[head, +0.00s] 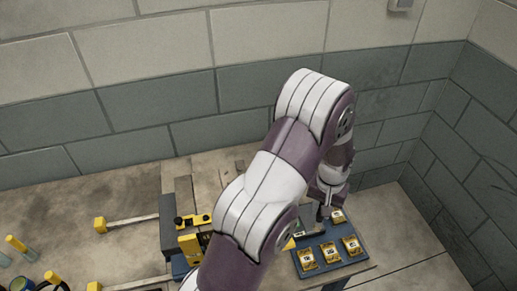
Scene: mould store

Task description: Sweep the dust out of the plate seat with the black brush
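My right arm rises from the bottom middle and hides much of the bench. The plate seat cannot be made out clearly. No dust can be told apart. My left gripper is not in view.
The blue tray (333,267) holds several yellow-gold blocks. Yellow-ended rods (125,221) lie left of the fixture, and yellow-capped containers (50,283) stand at the lower left. A block wall (110,115) closes the back and right.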

